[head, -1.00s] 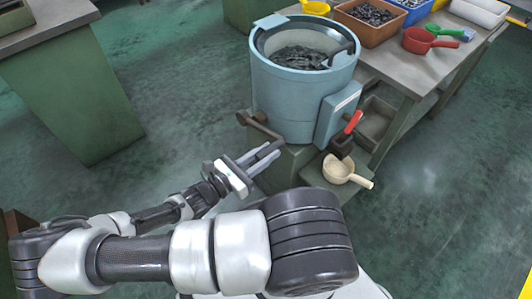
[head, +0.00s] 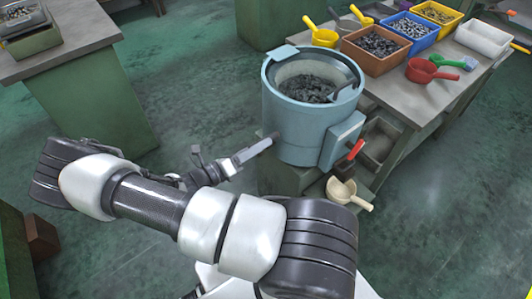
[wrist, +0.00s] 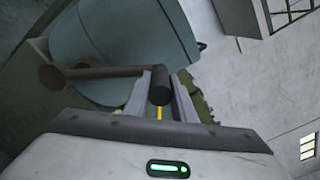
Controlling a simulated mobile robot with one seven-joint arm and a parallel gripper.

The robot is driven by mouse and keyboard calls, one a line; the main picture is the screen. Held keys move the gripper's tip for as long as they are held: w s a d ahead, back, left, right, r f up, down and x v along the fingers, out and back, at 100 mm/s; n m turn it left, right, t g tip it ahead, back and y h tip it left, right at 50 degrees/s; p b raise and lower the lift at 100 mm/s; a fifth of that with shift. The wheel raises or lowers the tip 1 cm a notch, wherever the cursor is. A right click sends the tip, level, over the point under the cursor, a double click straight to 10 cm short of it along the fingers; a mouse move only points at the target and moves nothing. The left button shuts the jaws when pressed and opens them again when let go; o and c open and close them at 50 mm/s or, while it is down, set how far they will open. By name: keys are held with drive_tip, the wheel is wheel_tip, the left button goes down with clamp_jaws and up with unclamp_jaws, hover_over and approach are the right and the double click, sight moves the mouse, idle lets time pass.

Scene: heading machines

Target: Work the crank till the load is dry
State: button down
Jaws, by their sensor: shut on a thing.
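A light blue drum (head: 300,125) stands on a green base, its top open. Dark pieces, the load (head: 307,88), lie inside; I cannot tell whether they are wet. On the drum's left side is a brown crank, mostly hidden by my gripper in the head view. The wrist view shows the crank's arm (wrist: 105,72) and its dark round grip (wrist: 159,88) between the two fingers. My gripper (head: 264,146) reaches in from the left and is shut on this grip.
A red-handled lever (head: 355,150) and a cream scoop (head: 341,190) are at the drum's front right. A bench (head: 405,85) at right carries bins, a red scoop (head: 421,70) and a green brush (head: 450,61). Another bench (head: 75,45) stands left, with open floor between.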

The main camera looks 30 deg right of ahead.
drive_tip(key=w+r+n, duration=0.2)
drive_tip(key=w+n, duration=0.2)
drive_tip(key=w, duration=0.3)
drive_tip(key=shift+w+a+r, duration=0.15)
drive_tip(key=shift+w+a, duration=0.05)
drive_tip(key=shift+a, duration=0.1)
drive_tip(key=c, duration=1.5)
unclamp_jaws()
drive_tip(key=a, duration=0.5)
drive_tip(key=s+a, duration=0.1)
drive_tip(key=a, duration=1.1)
drive_tip(key=shift+s+a+b, duration=0.2)
drive_tip(key=shift+b, duration=0.1)
